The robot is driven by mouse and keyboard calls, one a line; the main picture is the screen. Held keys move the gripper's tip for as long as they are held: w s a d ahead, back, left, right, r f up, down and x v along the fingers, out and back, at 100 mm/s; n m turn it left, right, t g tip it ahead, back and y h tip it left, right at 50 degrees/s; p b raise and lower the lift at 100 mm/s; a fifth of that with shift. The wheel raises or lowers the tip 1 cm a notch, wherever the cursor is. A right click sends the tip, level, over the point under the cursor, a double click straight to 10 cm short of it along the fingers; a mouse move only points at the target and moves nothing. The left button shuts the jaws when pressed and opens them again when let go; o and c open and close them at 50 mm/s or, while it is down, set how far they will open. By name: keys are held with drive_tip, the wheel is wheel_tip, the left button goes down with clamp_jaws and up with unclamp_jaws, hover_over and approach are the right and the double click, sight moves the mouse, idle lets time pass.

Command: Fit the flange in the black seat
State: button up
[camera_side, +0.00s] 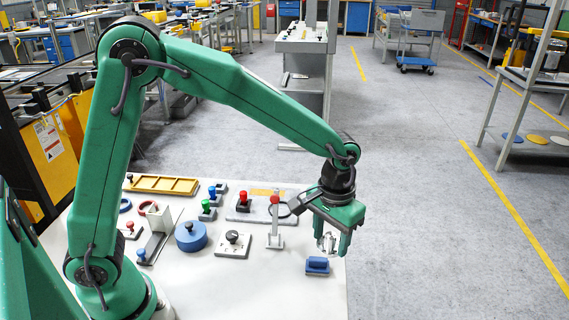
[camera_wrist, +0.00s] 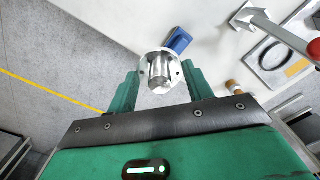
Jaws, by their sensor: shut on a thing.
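My gripper (camera_wrist: 162,92) is shut on the silvery metal flange (camera_wrist: 160,70), with a green finger on either side of it. In the wrist view its round rim with bolt holes shows around a shiny central barrel. In the side view the flange (camera_side: 328,242) is between the fingertips of my gripper (camera_side: 331,241), above the right part of the white table. A black ring-shaped outline (camera_wrist: 261,58) on a pale plate shows at the upper right of the wrist view; I cannot tell for sure that it is the black seat.
A blue block (camera_side: 317,265) lies on the table below the gripper. A red-tipped upright lever (camera_side: 277,235) stands left of it. A knobbed grey plate (camera_side: 232,245), a blue drum (camera_side: 190,238) and a yellow tray (camera_side: 160,185) stand farther left. The table's front right is clear.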

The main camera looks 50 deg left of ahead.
drive_tip(key=w+a, duration=0.5)
drive_tip(key=a, duration=0.7)
drive_tip(key=r, duration=0.1)
hover_over(281, 211)
drive_tip(key=shift+m, duration=0.3)
drive_tip(key=shift+a+f, duration=0.15)
drive_tip(key=shift+f, duration=4.75)
drive_tip(key=shift+f, duration=0.65)
drive_tip(key=o, duration=1.2)
drive_tip(key=shift+f, duration=0.1)
